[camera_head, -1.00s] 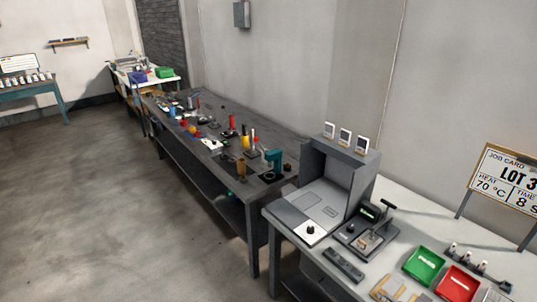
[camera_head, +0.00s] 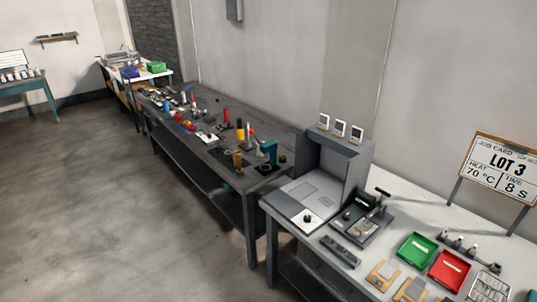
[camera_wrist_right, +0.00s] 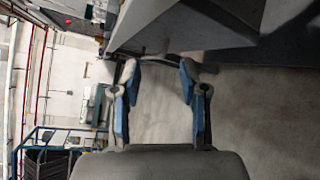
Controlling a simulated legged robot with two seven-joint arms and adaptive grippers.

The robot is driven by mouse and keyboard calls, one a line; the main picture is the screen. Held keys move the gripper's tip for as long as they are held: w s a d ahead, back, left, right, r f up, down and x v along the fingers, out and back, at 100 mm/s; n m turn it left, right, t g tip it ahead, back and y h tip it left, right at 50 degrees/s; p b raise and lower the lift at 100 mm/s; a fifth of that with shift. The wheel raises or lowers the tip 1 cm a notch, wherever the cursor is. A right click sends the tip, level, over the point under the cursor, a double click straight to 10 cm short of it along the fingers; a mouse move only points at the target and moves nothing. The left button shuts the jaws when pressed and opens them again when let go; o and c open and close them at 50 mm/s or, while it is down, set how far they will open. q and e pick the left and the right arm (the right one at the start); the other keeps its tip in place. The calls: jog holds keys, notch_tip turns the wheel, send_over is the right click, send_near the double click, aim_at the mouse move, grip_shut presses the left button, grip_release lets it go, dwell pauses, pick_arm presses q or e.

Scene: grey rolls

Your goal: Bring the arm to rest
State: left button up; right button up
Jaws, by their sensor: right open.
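My right gripper (camera_wrist_right: 158,100) shows in the right wrist view, its two blue-padded fingers apart with nothing between them. Bare grey floor lies behind the gap. No gripper or arm shows in the head view. My left gripper is in neither current view.
In the head view a light bench holds a grey booth (camera_head: 325,180), a small press (camera_head: 362,215), a green tray (camera_head: 417,250), a red tray (camera_head: 449,271) and a job card (camera_head: 498,168). A long dark bench (camera_head: 220,110) carries many tools. The floor (camera_head: 110,210) at left is clear.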

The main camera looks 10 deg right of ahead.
jog(key=s+a+f+m+g, duration=0.3)
jog(key=a+f+m, duration=0.1)
jog(key=f, duration=0.3)
jog(key=s+a+f+m+g, duration=0.25)
jog(key=s+f+m, duration=0.2)
jog(key=f, duration=0.25)
jog(key=s+a+f+m+g, duration=0.2)
jog(key=a+f+m, duration=0.3)
jog(key=f, duration=0.3)
pick_arm(q)
jog(key=shift+s+a+f, duration=0.1)
jog(key=shift+a+f, duration=0.05)
jog(key=shift+a, duration=0.5)
pick_arm(e)
jog(key=s+a+f+m+g+y, duration=0.2)
jog(key=s+a+f+m+g, duration=0.4)
jog(key=s+a+f, duration=0.3)
jog(key=s+a, duration=0.3)
jog(key=shift+s+a+y, duration=0.2)
jog(key=shift+a+y, duration=0.1)
jog(key=shift+a, duration=0.1)
pick_arm(q)
jog(key=shift+a, duration=0.2)
pick_arm(e)
jog(key=shift+a+r, duration=0.1)
jog(key=shift+a, duration=0.05)
pick_arm(q)
jog(key=shift+d, duration=0.1)
